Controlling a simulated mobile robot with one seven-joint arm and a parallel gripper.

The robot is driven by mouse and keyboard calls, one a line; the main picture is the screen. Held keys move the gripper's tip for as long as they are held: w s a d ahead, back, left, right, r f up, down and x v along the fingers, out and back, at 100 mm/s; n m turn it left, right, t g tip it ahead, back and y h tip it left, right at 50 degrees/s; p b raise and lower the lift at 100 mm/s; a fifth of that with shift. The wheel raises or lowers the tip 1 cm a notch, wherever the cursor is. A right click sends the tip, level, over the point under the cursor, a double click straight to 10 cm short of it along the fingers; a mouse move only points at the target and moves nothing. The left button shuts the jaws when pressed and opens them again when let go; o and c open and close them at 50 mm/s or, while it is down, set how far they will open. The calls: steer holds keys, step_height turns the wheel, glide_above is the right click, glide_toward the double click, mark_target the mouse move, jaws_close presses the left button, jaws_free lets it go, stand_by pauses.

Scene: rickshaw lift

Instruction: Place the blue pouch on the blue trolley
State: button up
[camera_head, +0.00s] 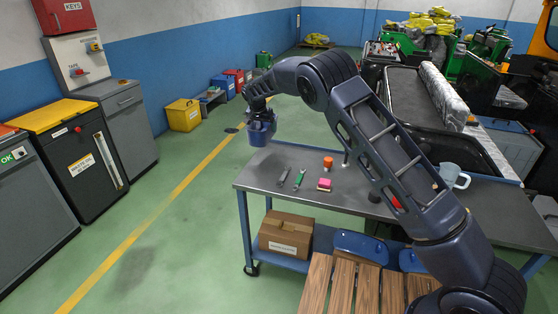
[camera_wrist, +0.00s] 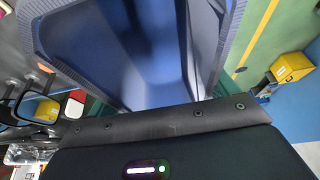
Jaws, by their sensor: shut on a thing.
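The blue trolley has a grey top (camera_head: 262,178), blue legs and a blue lower shelf, and stands right of centre in the head view. My gripper (camera_head: 262,118) is beyond the trolley's far left corner in the picture, raised, with my arm reaching across the trolley top. It is shut on the blue pouch (camera_head: 261,133), which hangs below it and looks small and dark here. In the wrist view the blue pouch (camera_wrist: 140,50) fills the upper middle, close to the camera. The fingertips are hidden.
On the trolley top are an orange-capped item (camera_head: 328,162), a green-handled tool (camera_head: 299,178), a pink-and-yellow block (camera_head: 324,185) and a light-blue mug (camera_head: 451,176). A cardboard box (camera_head: 286,234) sits on the lower shelf. The top's left front is bare. A wooden slatted surface (camera_head: 350,287) stands in front.

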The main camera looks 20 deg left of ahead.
step_height(320, 180, down, 16)
steer(key=shift+r, duration=0.2)
stand_by(0.4)
steer(key=shift+f, duration=0.1)
